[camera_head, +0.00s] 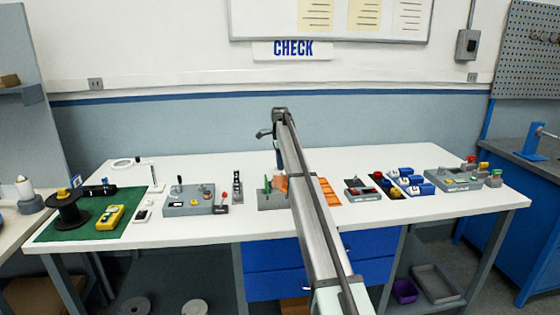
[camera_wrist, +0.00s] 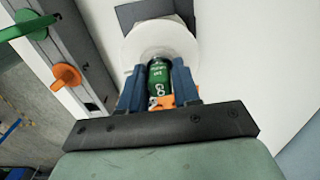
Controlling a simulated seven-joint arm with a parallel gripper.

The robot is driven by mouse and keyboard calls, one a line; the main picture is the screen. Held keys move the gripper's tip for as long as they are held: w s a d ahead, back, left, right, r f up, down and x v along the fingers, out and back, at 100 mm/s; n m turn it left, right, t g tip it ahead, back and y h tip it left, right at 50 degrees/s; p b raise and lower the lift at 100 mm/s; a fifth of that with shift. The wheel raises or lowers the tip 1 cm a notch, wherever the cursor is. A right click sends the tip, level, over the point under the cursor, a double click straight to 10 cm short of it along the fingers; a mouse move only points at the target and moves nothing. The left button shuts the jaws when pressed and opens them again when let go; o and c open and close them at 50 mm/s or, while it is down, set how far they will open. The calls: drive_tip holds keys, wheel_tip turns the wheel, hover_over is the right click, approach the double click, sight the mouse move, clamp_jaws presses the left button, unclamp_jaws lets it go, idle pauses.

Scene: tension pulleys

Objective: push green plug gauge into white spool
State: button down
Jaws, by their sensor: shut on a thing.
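The green plug gauge (camera_wrist: 159,78), marked GO, is held between the two dark blue fingers of my gripper (camera_wrist: 158,82) in the wrist view. An orange part (camera_wrist: 165,102) shows at its near end, between the fingers. The white spool (camera_wrist: 140,42) is a round white flange directly beyond the gauge. The gauge's far end lies in front of the spool's middle; I cannot tell whether it is inside the bore.
In the wrist view a grey fixture (camera_wrist: 75,62) with a green handle (camera_wrist: 30,27) and an orange knob (camera_wrist: 66,76) stands close on the left. In the head view the white bench (camera_head: 330,222) carries several devices on both sides, including a grey box (camera_head: 188,207).

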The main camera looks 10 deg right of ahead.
drive_tip(key=shift+f, duration=0.3)
idle(0.5)
drive_tip(key=c, duration=0.7)
unclamp_jaws()
drive_tip(key=shift+c, duration=0.2)
drive_tip(key=shift+r, duration=0.1)
wheel_tip(320, 180, up, 14)
drive_tip(key=shift+f, duration=0.2)
